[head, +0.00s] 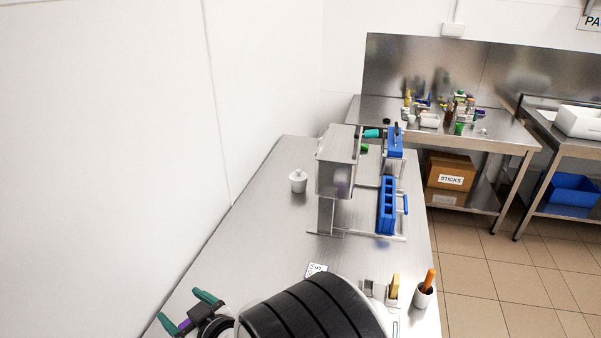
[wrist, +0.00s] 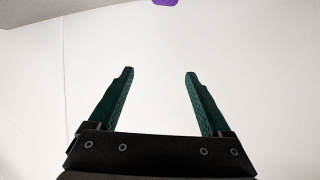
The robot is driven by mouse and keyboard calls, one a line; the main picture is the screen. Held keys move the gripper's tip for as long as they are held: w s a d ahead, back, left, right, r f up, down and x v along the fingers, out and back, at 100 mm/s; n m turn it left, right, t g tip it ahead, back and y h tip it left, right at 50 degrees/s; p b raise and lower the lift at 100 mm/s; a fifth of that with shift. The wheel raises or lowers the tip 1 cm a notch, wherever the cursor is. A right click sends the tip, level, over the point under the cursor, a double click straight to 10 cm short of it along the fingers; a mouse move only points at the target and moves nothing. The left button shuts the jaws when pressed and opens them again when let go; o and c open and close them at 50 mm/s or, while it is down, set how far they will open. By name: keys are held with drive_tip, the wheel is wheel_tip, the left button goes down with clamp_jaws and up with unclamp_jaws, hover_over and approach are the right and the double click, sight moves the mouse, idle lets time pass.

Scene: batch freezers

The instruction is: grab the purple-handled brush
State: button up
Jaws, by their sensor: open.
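My gripper (head: 178,304) is at the lower left of the head view, over the near left part of the steel table by the white wall. Its two green fingers are apart, with nothing held between them; they also show in the wrist view (wrist: 158,72). A small purple piece (head: 185,323) shows between the fingers in the head view. A purple piece (wrist: 165,2) also shows at the top edge of the wrist view, beyond the fingertips. It may be the brush's handle; the rest of the brush is hidden or out of frame.
A metal machine (head: 338,165) with a blue mould (head: 387,205) stands mid-table, beside a white lidded jar (head: 298,181). A white cup (head: 423,296) with an orange-handled tool stands at the near right. The white wall (head: 100,150) bounds the table's left side.

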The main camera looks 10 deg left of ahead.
sight(182, 323)
wheel_tip(182, 323, down, 11)
drive_tip(key=shift+w+a+r, duration=0.1)
drive_tip(key=shift+a, duration=0.05)
drive_tip(key=x, duration=0.7)
drive_tip(key=shift+a, duration=0.1)
clamp_jaws()
